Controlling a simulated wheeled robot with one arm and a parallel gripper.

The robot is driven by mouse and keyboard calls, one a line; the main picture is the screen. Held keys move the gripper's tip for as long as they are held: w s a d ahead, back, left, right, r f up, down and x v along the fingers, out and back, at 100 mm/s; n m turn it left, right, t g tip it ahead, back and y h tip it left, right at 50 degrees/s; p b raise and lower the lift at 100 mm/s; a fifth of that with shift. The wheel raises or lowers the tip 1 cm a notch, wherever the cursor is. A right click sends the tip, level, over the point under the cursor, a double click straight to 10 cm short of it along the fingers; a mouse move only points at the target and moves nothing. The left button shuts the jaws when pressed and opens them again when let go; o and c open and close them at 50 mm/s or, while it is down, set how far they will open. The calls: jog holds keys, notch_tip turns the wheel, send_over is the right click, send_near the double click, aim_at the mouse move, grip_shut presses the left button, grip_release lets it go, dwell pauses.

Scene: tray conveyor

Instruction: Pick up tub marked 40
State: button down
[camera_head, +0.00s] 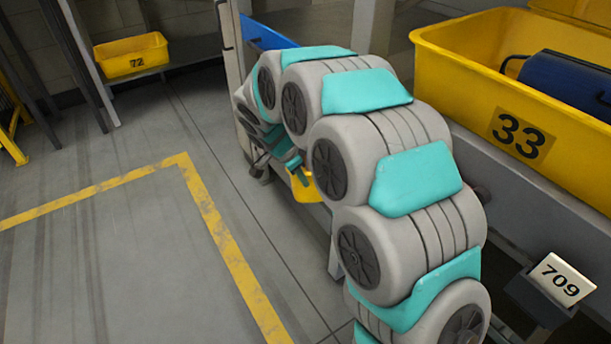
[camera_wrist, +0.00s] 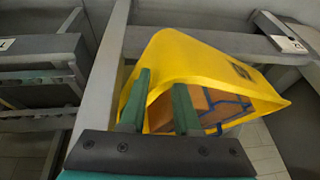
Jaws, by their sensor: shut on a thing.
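A yellow tub (camera_wrist: 187,52) fills the middle of the wrist view, tilted in the picture. It holds brown box-like things with blue edges or straps. A dark label (camera_wrist: 242,71) is on its side, but I cannot read a number. My gripper (camera_wrist: 161,82) is shut on the tub's near wall, one green finger inside and one outside. In the head view only a small part of a yellow tub (camera_head: 303,187) shows below my arm, next to the green fingers; the rest is hidden. No number 40 is readable.
A large yellow tub marked 33 (camera_head: 470,75) holds a dark blue object (camera_head: 560,82) on the conveyor at the right. A sign 709 (camera_head: 561,281) is at the lower right. A yellow tub marked 72 (camera_head: 133,58) sits far left on a shelf. Floor with yellow lines (camera_head: 222,235) is clear.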

jog(key=s+a+b, duration=0.2)
jog(key=s+a, duration=0.1)
jog(key=a, duration=0.2)
jog(key=shift+s+a+r+b, duration=0.15)
jog(key=shift+s+r+b, duration=0.05)
jog(key=shift+b, duration=0.1)
dwell(0.4)
dwell(0.4)
